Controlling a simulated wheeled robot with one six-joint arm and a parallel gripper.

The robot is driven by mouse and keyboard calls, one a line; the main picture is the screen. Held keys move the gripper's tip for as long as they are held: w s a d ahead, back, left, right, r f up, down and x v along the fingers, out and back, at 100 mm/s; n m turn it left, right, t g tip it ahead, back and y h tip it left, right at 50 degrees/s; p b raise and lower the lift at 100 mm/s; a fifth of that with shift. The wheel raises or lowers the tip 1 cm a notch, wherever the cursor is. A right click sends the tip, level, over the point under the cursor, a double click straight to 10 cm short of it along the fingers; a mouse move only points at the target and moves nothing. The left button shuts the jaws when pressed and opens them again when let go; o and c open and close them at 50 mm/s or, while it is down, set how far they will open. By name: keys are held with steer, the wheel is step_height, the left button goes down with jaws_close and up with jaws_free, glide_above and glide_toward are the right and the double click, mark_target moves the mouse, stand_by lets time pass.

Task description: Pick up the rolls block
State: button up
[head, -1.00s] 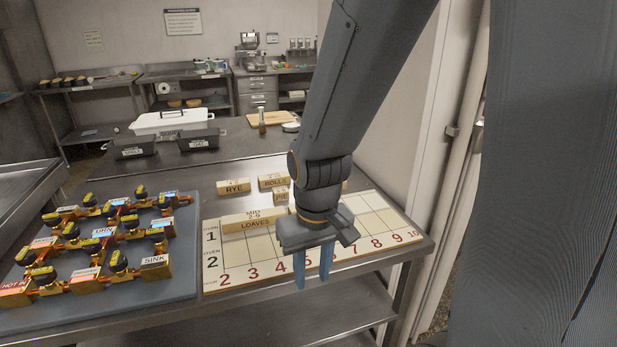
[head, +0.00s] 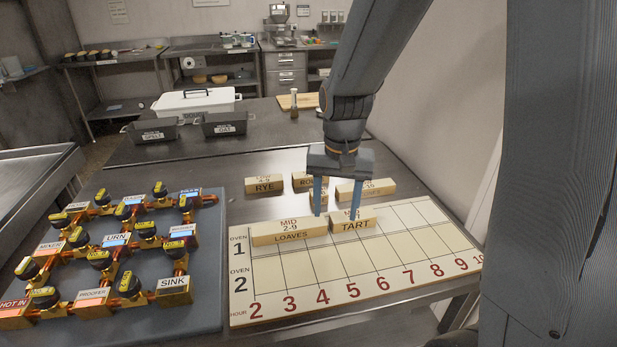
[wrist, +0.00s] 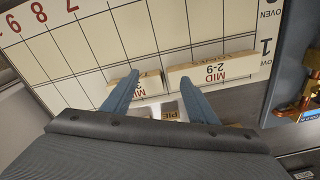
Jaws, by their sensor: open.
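The rolls block (head: 302,181), a pale wooden block, stands on the steel counter behind the board, partly hidden by my gripper's left finger and another block; only the start of its label shows. My gripper (head: 336,207) is open and empty, pointing down in front of the rolls block, above the back edge of the board near the tart block (head: 353,222). I cannot make out the rolls block in the wrist view.
The rye block (head: 264,186) is left of the rolls block, and another block (head: 366,189) is to its right. The small pie block (wrist: 172,114) is close in front. The loaves block lies on the numbered board (head: 395,262). The valve panel (head: 207,290) fills the left.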

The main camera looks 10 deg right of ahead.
mark_target(311, 178)
steer(key=w+m, duration=0.4)
steer(key=w, duration=0.4)
steer(key=w+m+b, duration=0.1)
steer(key=w+m, duration=0.3)
steer(key=w, duration=0.5)
steer(key=w+m, duration=0.5)
steer(key=w, duration=0.3)
steer(key=shift+w+d+r+g, duration=0.1)
steer(key=shift+w+r+g, duration=0.2)
steer(key=shift+w+g, duration=0.1)
steer(key=shift+w+d+f+p, duration=0.15)
steer(key=shift+f+p, duration=0.45)
steer(key=shift+f, duration=1.3)
steer(key=shift+d+f+p, duration=0.1)
steer(key=shift+f+p, duration=0.5)
steer(key=shift+f, duration=1.3)
steer(key=c, duration=1.2)
